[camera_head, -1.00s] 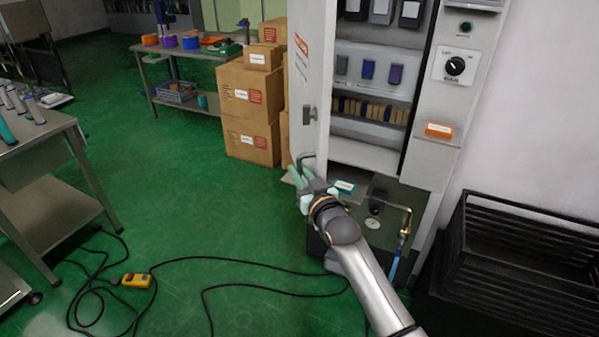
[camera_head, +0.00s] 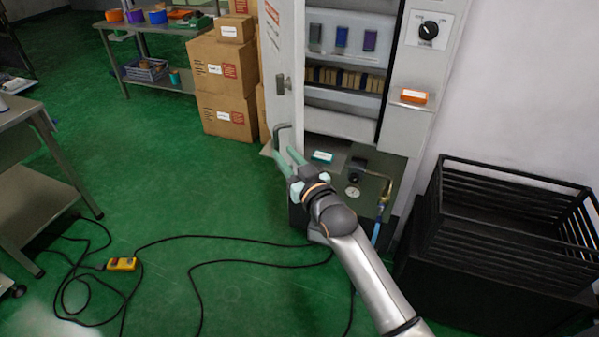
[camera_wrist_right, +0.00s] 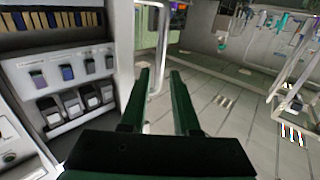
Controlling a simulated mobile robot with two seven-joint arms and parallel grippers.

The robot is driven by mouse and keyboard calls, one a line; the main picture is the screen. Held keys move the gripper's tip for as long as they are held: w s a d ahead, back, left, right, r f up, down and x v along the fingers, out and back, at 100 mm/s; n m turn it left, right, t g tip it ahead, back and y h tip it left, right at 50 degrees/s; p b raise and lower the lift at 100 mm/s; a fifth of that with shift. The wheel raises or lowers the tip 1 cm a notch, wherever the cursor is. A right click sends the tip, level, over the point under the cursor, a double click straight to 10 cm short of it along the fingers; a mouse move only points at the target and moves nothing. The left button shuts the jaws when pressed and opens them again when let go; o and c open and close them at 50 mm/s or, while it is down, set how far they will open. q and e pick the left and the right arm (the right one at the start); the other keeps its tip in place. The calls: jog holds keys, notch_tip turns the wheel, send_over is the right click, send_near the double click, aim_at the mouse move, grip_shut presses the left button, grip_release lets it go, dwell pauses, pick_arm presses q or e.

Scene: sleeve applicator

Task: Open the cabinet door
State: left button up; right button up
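The cabinet door (camera_head: 283,65) is pale grey and stands swung out from the cabinet (camera_head: 397,125), with the shelves inside exposed. A bent bar handle (camera_head: 280,131) sits low on the door, below a small latch. My right gripper (camera_head: 285,152) has green fingers just below and in front of this handle. My left gripper is in neither view.
Cardboard boxes (camera_head: 222,85) are stacked left of the door. A black slatted crate (camera_head: 510,205) stands to the right. A black cable with a yellow box (camera_head: 122,264) lies on the green floor. A metal table (camera_head: 25,125) is at far left. The floor left of my arm is otherwise open.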

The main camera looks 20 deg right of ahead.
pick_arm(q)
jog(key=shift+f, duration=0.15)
pick_arm(e)
jog(key=s+d, duration=0.1)
jog(key=s, duration=0.6)
jog(key=shift+w, duration=0.1)
jog(key=shift+c, duration=0.3)
